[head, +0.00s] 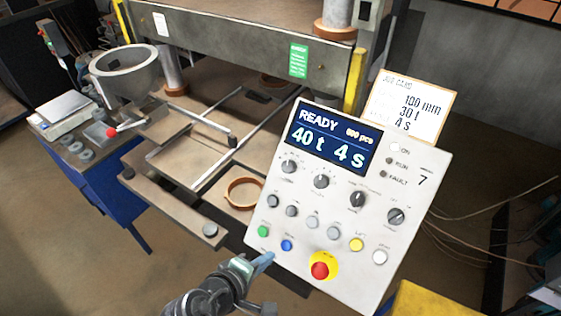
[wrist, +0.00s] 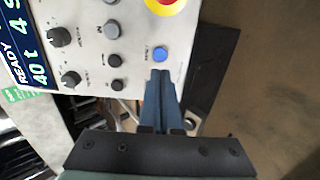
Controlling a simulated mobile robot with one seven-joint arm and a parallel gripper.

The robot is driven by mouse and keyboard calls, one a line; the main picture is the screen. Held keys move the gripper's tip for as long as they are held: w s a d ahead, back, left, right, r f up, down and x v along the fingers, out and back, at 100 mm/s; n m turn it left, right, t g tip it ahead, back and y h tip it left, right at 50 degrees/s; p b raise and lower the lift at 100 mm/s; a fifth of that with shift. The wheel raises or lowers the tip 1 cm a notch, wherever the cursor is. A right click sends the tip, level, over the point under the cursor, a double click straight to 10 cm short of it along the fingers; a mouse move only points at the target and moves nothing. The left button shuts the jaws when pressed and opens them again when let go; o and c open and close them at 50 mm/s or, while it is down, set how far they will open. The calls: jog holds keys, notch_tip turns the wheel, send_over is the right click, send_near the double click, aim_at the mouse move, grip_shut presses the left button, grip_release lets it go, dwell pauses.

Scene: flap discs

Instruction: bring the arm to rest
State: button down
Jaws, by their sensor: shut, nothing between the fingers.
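My gripper (head: 264,260) is shut and empty. In the head view it is low in the middle, just left of the blue button (head: 286,245) on the white control panel (head: 330,235). In the wrist view the closed fingertips (wrist: 160,75) lie just below the blue button (wrist: 161,54) in the picture. I cannot tell whether they touch the panel. The panel display (head: 328,138) reads READY, 40 t, 4 s. The lamps beside it are too small to read clearly.
A job card (head: 408,105) behind the panel reads 100 mm, 30 t, 4 s. A red emergency button (head: 320,270) sits right of my gripper. The press (head: 240,45) stands behind. A blue bench (head: 125,195) with a grey bowl (head: 125,75) is at left. Cables lie on the floor at right.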

jog(key=w+a+r+m+t+y+b, duration=0.1)
jog(key=w+r+m+t+y+b, duration=0.25)
jog(key=r, duration=0.75)
jog(key=w+r+m+t+b, duration=0.3)
jog(key=w+r+t+b, duration=0.3)
jog(key=r, duration=0.5)
jog(key=s+r+m+t+b, duration=0.1)
jog(key=s+r+t+b, duration=0.1)
jog(key=s+r, duration=0.3)
jog(key=s+d+r+m+t+y+b, duration=0.1)
jog(key=s+r+t, duration=0.3)
jog(key=r, duration=0.7)
jog(key=s+d+r+m+t+y+b, duration=0.1)
jog(key=s+r+m+t+b, duration=0.1)
jog(key=s+r, duration=0.4)
notch_tip(320, 180, up, 2)
jog(key=shift+d+r+t+b, duration=0.25)
jog(key=shift+t+b, duration=0.2)
jog(key=shift+t, duration=0.5)
jog(key=shift+w, duration=0.1)
